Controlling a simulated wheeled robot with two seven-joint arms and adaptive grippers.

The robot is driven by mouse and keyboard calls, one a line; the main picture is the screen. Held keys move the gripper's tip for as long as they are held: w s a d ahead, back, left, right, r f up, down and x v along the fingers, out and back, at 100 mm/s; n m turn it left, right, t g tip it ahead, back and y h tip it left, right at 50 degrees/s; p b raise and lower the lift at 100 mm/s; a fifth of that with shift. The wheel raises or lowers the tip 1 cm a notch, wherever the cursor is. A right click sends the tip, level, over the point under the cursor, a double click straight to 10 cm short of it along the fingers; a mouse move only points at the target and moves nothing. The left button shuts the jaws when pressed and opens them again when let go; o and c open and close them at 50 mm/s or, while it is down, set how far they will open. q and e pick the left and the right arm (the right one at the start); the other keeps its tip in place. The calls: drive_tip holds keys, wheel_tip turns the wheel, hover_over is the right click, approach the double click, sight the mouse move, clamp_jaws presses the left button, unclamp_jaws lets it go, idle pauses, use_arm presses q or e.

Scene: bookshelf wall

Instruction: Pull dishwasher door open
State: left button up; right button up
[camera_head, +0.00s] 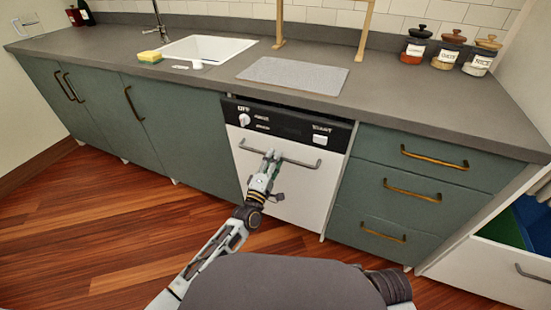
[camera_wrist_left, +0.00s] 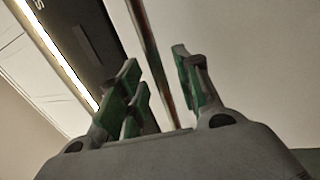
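The dishwasher (camera_head: 300,190) has a white door, shut and flush with the cabinets, under a black control panel (camera_head: 288,124). A horizontal bar handle (camera_head: 302,163) crosses the upper door. My left gripper (camera_head: 272,156) is at the middle of this handle. In the left wrist view, the handle (camera_wrist_left: 147,42) runs between the parted green-padded fingers of my left gripper (camera_wrist_left: 158,76), with gaps on both sides. The gripper is open around the bar, not clamped on it. My right gripper is out of view.
Green cabinets (camera_head: 165,120) stand left of the dishwasher and green drawers (camera_head: 405,205) right of it. An open white drawer or bin (camera_head: 500,275) is at far right. The wooden floor (camera_head: 130,235) before the dishwasher is clear apart from my arm.

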use_arm(q)
drive_tip(key=shift+w+d+r, duration=0.2)
drive_tip(key=shift+w, duration=0.45)
clamp_jaws()
